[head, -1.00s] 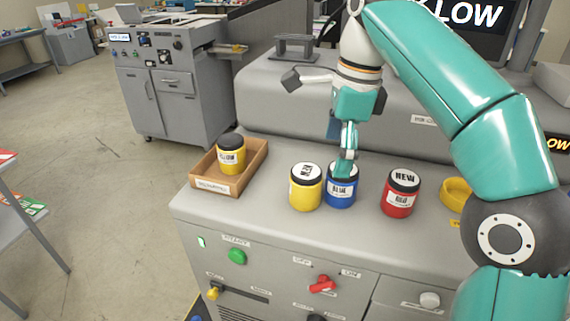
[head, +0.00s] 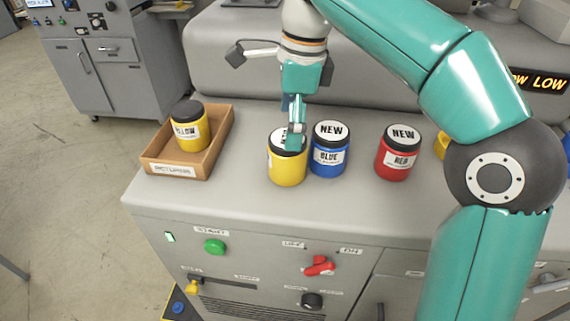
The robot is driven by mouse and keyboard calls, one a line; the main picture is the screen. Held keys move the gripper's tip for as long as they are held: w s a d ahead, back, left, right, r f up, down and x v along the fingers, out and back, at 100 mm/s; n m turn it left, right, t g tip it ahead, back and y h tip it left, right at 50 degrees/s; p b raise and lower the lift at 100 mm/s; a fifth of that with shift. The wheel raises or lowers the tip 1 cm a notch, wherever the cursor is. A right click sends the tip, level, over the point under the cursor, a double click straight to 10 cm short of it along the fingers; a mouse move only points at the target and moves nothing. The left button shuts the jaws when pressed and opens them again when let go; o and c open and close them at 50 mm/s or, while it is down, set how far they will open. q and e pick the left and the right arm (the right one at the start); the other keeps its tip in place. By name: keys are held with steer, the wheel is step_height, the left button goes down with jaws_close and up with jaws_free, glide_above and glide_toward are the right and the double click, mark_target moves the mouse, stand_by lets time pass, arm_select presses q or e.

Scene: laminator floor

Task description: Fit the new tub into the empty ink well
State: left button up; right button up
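A yellow tub (head: 287,168) with a black lid and a white top label stands upright on the grey machine top, left of a blue tub (head: 329,156) marked NEW. A red tub (head: 397,158) marked NEW stands further right. My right gripper (head: 296,138) points down at the yellow tub's lid and covers part of its label. The fingers are seen edge-on, so I cannot tell whether they grip it. A yellow ring (head: 440,146), possibly the ink well, is mostly hidden behind my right arm; its inside does not show. My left gripper is not in view.
An open brown tray (head: 207,172) at the left holds another yellow tub (head: 189,128), with a plain dark lid. The front panel has a green button (head: 214,247) and a red switch (head: 319,266). A display (head: 540,82) at right reads LOW. The machine top between blue and red tubs is clear.

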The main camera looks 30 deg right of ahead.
mark_target(285, 152)
steer(key=shift+s+f, duration=0.15)
steer(key=shift+f, duration=0.25)
steer(key=shift+w+f, duration=0.2)
steer(key=shift+f, duration=0.3)
steer(key=f, duration=0.2)
steer(key=f+b, duration=0.1)
steer(key=f, duration=0.1)
steer(key=shift+s+a, duration=0.1)
steer(key=shift+a, duration=0.3)
steer(key=shift+f, duration=0.3)
steer(key=shift+c, duration=0.3)
steer(key=shift+r, duration=0.1)
steer(key=c, duration=1.5)
steer(key=shift+r, duration=0.1)
